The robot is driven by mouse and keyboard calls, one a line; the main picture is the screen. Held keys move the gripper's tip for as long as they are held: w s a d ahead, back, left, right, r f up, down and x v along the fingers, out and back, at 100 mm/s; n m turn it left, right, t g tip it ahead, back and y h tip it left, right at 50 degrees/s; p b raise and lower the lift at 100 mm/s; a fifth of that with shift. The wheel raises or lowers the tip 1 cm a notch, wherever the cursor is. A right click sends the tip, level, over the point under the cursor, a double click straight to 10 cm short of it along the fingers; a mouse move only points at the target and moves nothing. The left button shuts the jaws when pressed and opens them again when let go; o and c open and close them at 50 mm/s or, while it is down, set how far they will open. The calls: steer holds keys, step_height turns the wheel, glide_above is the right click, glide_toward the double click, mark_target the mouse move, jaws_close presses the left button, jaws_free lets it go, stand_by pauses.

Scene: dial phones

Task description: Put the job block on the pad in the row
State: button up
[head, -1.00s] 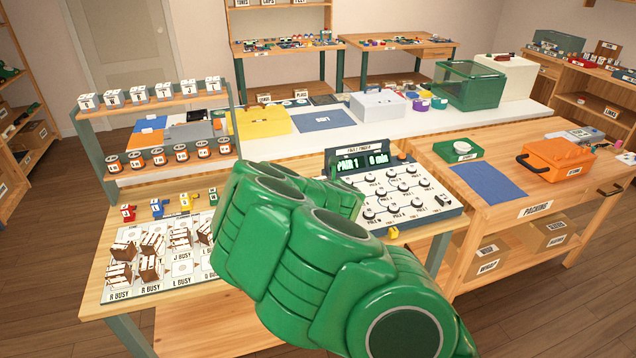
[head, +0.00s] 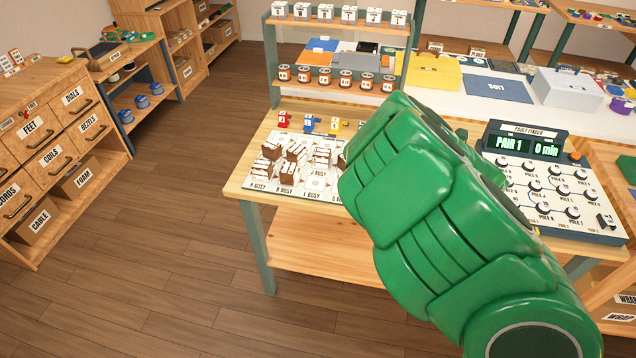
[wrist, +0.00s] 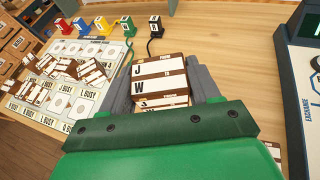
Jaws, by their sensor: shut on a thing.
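The job block (wrist: 160,68), brown and white with the letters J and W on its label, is between the two grey fingers of my gripper (wrist: 163,82) in the wrist view. My gripper is shut on it. Behind it the wooden table top shows. The white board with the row of pads (wrist: 82,103) lies to the left of the gripper in the wrist view; several pads carry brown-and-white blocks, and some circles are bare. In the head view the board (head: 262,187) is at the left of the bench, and my green arm hides its right end, the gripper and the held block.
Small coloured pieces, among them a red one (wrist: 62,25) and a black one (wrist: 155,27), stand behind the board. The fault finder (head: 540,185), reading PAIR 1 and 0 min, sits to the right. A rack (head: 335,55) of labelled cans stands behind. Floor left of the bench is clear.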

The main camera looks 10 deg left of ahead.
steer(key=s+a+n+g+y, duration=0.3)
steer(key=s+a, duration=0.4)
steer(key=a, duration=0.6)
steer(key=s+a+n+g+y, duration=0.4)
steer(key=s+a+n, duration=0.2)
steer(key=a, duration=0.6)
steer(key=shift+s+a+r+y, duration=0.35)
steer(key=shift+s+a+y, duration=0.05)
steer(key=shift+s, duration=0.05)
steer(key=shift+a+n+g, duration=0.1)
steer(key=shift+n+g, duration=0.2)
